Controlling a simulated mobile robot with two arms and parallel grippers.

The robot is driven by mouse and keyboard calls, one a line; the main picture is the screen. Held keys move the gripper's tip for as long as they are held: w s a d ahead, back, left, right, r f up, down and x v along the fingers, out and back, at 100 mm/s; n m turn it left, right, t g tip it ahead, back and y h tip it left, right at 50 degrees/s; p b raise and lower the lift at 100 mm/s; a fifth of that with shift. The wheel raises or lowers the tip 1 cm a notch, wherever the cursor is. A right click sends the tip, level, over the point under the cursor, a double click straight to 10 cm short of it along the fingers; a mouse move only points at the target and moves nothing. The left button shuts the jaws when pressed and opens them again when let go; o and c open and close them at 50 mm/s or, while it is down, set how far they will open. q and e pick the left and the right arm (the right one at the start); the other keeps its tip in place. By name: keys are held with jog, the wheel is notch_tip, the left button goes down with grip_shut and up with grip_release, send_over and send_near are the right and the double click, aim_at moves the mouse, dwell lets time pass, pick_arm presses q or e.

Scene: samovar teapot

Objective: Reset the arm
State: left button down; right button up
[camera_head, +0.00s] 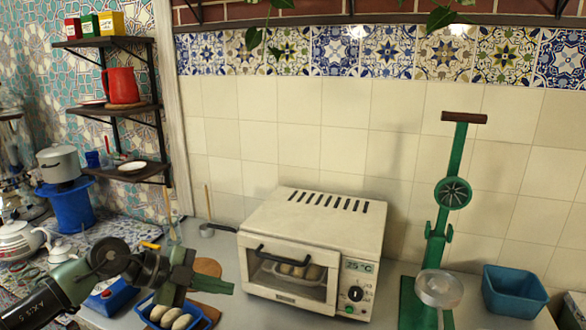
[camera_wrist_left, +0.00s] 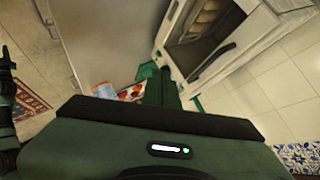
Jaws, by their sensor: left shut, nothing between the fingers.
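My left arm comes in from the lower left in the head view. Its dark green left gripper (camera_head: 208,283) is shut and empty, in front of the left side of the white toaster oven (camera_head: 312,228). It seems to hang above a blue tray (camera_head: 203,322). In the left wrist view the shut fingers (camera_wrist_left: 161,84) point toward the oven (camera_wrist_left: 190,75), whose front is at the upper right. I cannot tell the exact gap between the fingers and the oven. My right gripper is out of view.
The blue tray holds pale buns (camera_head: 170,318); more buns sit inside the oven. A green press (camera_head: 453,192) and a teal bin (camera_head: 513,292) stand right of the oven. A white teapot (camera_head: 18,240) and a blue box (camera_head: 108,298) are at the left. A small pan (camera_head: 212,229) stands behind.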

pick_arm(q)
jog(key=s+d+r+n+t+h, duration=0.3)
jog(key=d+r+n+t+h, duration=0.35)
jog(key=d, duration=0.45)
jog(key=s+a+f+n+t+y, duration=0.1)
jog(key=s+a+f+n+y, duration=0.2)
jog(key=a+f+n+y, duration=0.45)
jog(key=s+a+f+n+t+y, duration=0.2)
jog(key=s+a+f+n+y, duration=0.2)
jog(key=a+f+n+y, duration=0.4)
jog(key=s+a+f+m+g+y, duration=0.1)
jog(key=s+f+g, duration=0.5)
jog(key=s, duration=0.6)
jog(key=s+f+g, duration=0.5)
jog(key=s+f, duration=0.4)
jog(key=s, duration=0.3)
notch_tip(320, 180, down, 24)
jog(key=s, duration=0.1)
jog(key=s+a+f+g, duration=0.2)
jog(key=s+a+f, duration=0.1)
jog(key=s+f, duration=1.4)
jog(key=shift+s+f+m, duration=0.25)
jog(key=shift+f+m, duration=0.05)
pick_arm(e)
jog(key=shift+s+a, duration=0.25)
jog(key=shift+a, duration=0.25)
